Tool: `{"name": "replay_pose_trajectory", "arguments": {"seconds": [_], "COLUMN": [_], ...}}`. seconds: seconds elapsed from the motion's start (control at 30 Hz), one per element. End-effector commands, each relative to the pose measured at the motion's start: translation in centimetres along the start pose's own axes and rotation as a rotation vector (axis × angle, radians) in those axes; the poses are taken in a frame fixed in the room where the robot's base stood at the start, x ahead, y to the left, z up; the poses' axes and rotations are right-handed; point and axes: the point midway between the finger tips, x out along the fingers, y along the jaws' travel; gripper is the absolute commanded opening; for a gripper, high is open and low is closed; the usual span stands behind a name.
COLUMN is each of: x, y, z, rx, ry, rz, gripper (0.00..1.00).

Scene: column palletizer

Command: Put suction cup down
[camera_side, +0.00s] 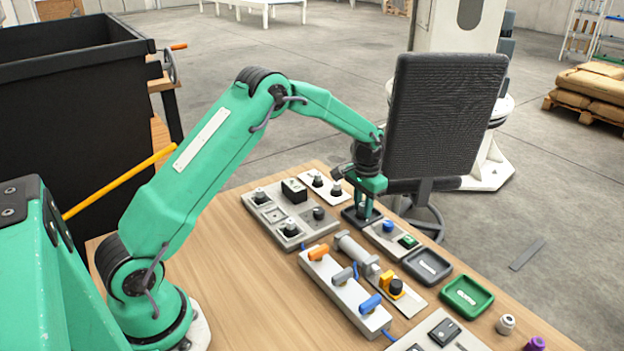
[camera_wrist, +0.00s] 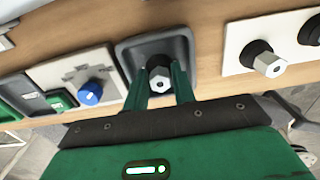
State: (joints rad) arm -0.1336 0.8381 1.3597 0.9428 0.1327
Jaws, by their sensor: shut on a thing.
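My gripper (camera_side: 366,207) points down at the back of the wooden table, over a small dark tray (camera_side: 348,213). In the wrist view, the green fingers of my gripper (camera_wrist: 161,88) are shut on a suction cup (camera_wrist: 159,76) with a silver hex fitting and a black cup. The suction cup is inside the outline of the dark grey tray (camera_wrist: 128,56). I cannot tell whether it touches the tray floor. In the side view the fingers mostly hide it.
A white plate with black-based knobs (camera_side: 318,181) is beside the tray; a blue-knob panel (camera_side: 389,227) is on the other side. A lever box (camera_side: 345,292), grey tray (camera_side: 428,264) and green tray (camera_side: 467,294) stand nearer. A dark chair back (camera_side: 445,110) rises close behind my gripper.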

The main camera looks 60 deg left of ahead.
Motion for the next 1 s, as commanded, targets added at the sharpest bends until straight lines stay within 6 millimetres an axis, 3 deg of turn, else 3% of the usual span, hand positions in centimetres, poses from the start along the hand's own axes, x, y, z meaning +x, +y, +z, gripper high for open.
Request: {"name": "replay_pose_trajectory", "arguments": {"seconds": [0.03,0.07,0.1,0.57,0.77,1.0], "x": [0.2,0.1,0.1,-0.5,-2.4,-6.2], "y": [0.0,0.0,0.0,0.0,0.0,0.0], "z": [0.0,0.0,0.0,0.0,-0.1,-0.1], "rx": [0.000,0.000,0.000,0.000,0.000,0.000], "ry": [-0.001,-0.001,-0.001,0.000,0.002,0.003], "rz": [0.000,0.000,0.000,0.000,0.000,0.000], "gripper": [0.04,0.32,0.35,0.35,0.35,0.35]}}
